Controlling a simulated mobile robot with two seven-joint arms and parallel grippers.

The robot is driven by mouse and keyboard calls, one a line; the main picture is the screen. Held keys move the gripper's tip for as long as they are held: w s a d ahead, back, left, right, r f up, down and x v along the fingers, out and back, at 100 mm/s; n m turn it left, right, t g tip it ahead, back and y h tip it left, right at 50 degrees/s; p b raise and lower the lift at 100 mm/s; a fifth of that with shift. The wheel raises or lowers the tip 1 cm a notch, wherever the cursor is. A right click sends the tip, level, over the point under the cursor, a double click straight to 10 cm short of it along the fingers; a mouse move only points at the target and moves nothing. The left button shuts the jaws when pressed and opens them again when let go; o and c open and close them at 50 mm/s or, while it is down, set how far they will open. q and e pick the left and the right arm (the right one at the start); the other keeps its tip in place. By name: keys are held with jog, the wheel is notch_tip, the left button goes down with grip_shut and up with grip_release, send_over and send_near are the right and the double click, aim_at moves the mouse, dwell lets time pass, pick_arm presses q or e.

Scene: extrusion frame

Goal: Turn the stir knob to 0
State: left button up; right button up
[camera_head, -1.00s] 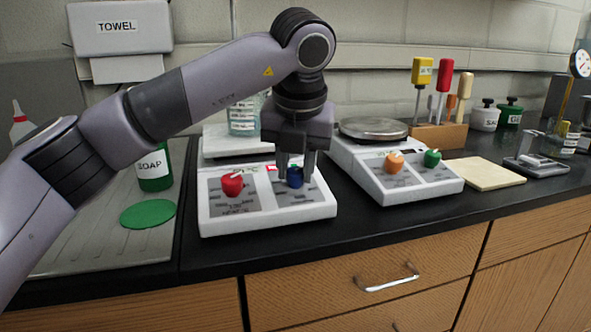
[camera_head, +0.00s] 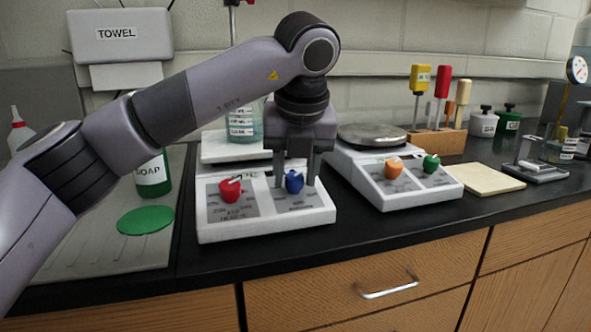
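A white hotplate unit (camera_head: 215,232) on the left has a red knob (camera_head: 230,190) and a blue knob (camera_head: 294,182) on its front panel. Print around the knobs is too small to read, so I cannot tell which is the stir knob by label. My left gripper (camera_head: 294,180) points down with one finger on each side of the blue knob. The fingers are open, with gaps beside the knob. A second white unit (camera_head: 400,202) to the right has an orange knob (camera_head: 394,168) and a green knob (camera_head: 431,164). My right gripper is not in view.
A beaker (camera_head: 241,122) stands on the left unit behind my gripper. A soap bottle (camera_head: 153,178) and a green disc (camera_head: 146,219) are at left. A screwdriver rack (camera_head: 440,138), a beige pad (camera_head: 485,179) and a small balance (camera_head: 540,172) are at right. The counter's front strip is clear.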

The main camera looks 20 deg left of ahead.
pick_arm(q)
jog(key=shift+o, duration=0.6)
jog(key=v, duration=0.7)
jog(key=shift+p, duration=0.4)
jog(key=shift+r, duration=0.1)
jog(key=shift+s, duration=0.1)
